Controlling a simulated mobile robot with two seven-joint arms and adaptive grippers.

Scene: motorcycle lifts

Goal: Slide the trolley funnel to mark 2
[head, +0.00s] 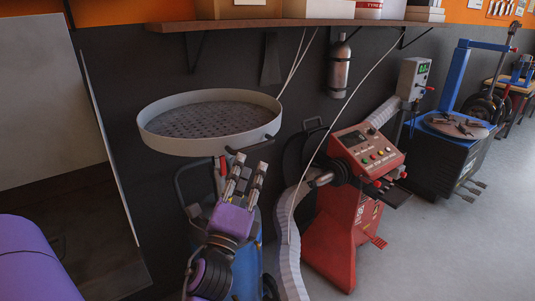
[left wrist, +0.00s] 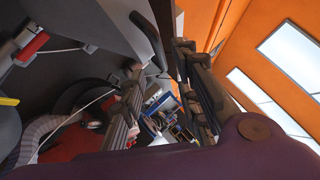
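The trolley funnel (head: 165,143) is a wide, round, light-grey pan with a perforated dark inside. It sits high above a blue trolley body (head: 245,265), with a dark handle (head: 252,145) on its front rim. My left gripper (head: 250,162) points up just below this handle, its two fingers apart with nothing seen between them. In the left wrist view the fingers (left wrist: 160,65) are also spread, and a grey rim with a dark bar shows near their tips. I cannot tell whether they touch the handle. No mark 2 can be made out. My right gripper is not in view.
A red machine (head: 335,225) with a ribbed grey hose (head: 288,240) stands close to the right of the trolley. A wall shelf (head: 290,24) runs above the funnel. A blue-armed tyre machine (head: 455,150) is farther right. Grey floor (head: 430,250) is clear at the lower right.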

